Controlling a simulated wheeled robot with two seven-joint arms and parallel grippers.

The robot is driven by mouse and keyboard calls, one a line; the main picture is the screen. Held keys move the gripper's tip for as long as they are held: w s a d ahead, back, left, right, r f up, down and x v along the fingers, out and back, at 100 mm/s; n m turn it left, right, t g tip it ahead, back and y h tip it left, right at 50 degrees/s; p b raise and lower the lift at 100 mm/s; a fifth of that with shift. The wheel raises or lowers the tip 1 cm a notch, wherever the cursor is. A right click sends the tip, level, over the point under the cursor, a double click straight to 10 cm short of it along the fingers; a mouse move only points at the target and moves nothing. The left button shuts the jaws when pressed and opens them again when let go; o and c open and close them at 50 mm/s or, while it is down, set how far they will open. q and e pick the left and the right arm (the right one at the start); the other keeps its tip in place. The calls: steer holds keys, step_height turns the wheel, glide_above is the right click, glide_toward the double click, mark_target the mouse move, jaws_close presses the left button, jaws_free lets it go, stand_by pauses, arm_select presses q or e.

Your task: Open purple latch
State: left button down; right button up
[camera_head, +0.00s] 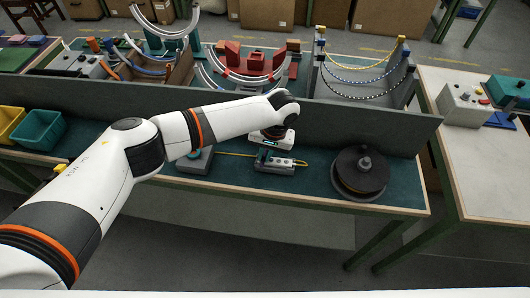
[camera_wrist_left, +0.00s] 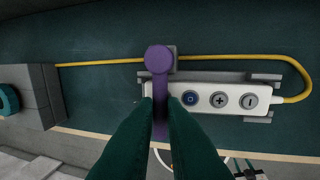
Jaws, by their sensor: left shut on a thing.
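The purple latch (camera_wrist_left: 158,60) has a round head and a bar running down from it in the left wrist view. It lies across the left end of a white control box (camera_wrist_left: 205,97) with a blue button and plus and minus buttons. My left gripper (camera_wrist_left: 160,108) points down over the bar, its dark green fingers shut on it. In the head view my left gripper (camera_head: 264,154) is low over the white control box (camera_head: 284,162); the latch is hidden there. The box sits in a grey holder (camera_head: 274,169) on the bench. My right gripper is out of view.
A yellow cable (camera_wrist_left: 100,63) runs behind the box and loops to its right end. A grey block (camera_head: 195,162) stands left, a black reel (camera_head: 360,172) right. A grey partition (camera_head: 360,120) rises behind. Yellow and teal bins (camera_head: 40,130) are far left.

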arm_select(q)
steer(key=shift+a+r+m+p, duration=0.1)
steer(key=shift+a+m+p, duration=0.25)
steer(key=shift+m+p, duration=0.6)
steer(key=shift+a+m+t+p, duration=0.3)
steer(key=shift+m+p, duration=0.2)
steer(key=shift+m, duration=0.45)
steer(key=m, duration=0.1)
steer(key=m+p, duration=0.1)
steer(key=m, duration=0.1)
steer(key=w+a+m+p, duration=0.1)
steer(key=shift+a+m+t+h, duration=0.1)
steer(key=shift+m+t+h, duration=0.2)
steer(key=shift+h, duration=0.1)
steer(key=m, duration=0.3)
steer(key=w+a+m, duration=0.1)
steer(key=shift+w+t+h+p, duration=0.1)
steer(key=shift+t+h+p, duration=0.2)
steer(key=shift+h+p, duration=0.1)
steer(key=m, duration=0.2)
steer(key=shift+w+m, duration=0.4)
steer(key=shift+w+a+m+h+b, duration=0.15)
steer(key=shift+w+m+h, duration=0.1)
steer(key=shift+m, duration=0.45)
steer(key=shift+w+d+m+h+b, duration=0.15)
steer(key=shift+m+h, duration=0.1)
steer(key=shift+m, duration=0.45)
steer(key=shift+a, duration=0.1)
